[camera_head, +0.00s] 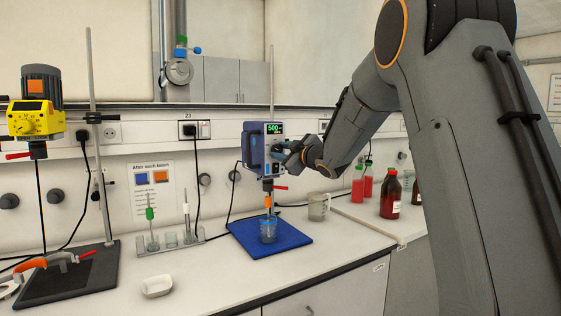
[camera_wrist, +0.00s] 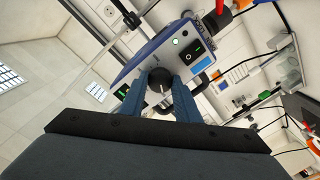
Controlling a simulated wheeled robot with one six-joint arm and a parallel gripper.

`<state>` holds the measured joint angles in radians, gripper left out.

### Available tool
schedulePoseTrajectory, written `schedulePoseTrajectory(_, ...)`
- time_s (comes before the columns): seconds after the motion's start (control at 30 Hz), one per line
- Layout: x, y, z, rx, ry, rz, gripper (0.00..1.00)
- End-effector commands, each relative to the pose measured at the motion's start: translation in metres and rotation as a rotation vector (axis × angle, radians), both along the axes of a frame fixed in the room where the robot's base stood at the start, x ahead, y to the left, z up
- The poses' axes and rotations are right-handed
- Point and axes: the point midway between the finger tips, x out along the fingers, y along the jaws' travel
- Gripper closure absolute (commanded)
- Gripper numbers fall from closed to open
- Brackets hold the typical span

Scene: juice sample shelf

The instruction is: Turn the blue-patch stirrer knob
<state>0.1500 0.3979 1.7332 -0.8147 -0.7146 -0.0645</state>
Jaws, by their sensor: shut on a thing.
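The blue stirrer (camera_head: 254,148) hangs on a tall rod above a blue mat, its lit display (camera_head: 274,128) reading 500. In the wrist view its front panel (camera_wrist: 165,50) is tilted, with a black switch (camera_wrist: 193,53) and a light blue patch (camera_wrist: 200,65). The dark round stirrer knob (camera_wrist: 159,86) sits between the two fingers of my gripper (camera_wrist: 160,90). My gripper is shut on the knob. In the head view my gripper (camera_head: 285,153) is at the right side of the stirrer's front and hides the knob.
A glass beaker (camera_head: 268,232) stands on the blue mat (camera_head: 243,232) under the stirrer. A yellow stirrer (camera_head: 36,118) with an orange patch stands at left. Another beaker (camera_head: 318,207), red bottles (camera_head: 358,184) and a brown bottle (camera_head: 391,194) are at right. The front counter is mostly clear.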

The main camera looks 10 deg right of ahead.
Motion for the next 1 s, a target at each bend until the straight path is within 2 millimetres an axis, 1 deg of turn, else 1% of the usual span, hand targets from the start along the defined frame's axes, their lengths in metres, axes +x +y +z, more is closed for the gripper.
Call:
schedulePoseTrajectory(0.03,0.0007,0.0002,-0.0034,-0.042,-0.014,0.0,0.93)
schedulePoseTrajectory(0.6,0.0007,0.0009,-0.0037,-0.556,-0.181,0.0,0.93)
schedulePoseTrajectory(1.0,0.0002,0.001,-0.0023,-0.843,-0.272,0.0,0.93)
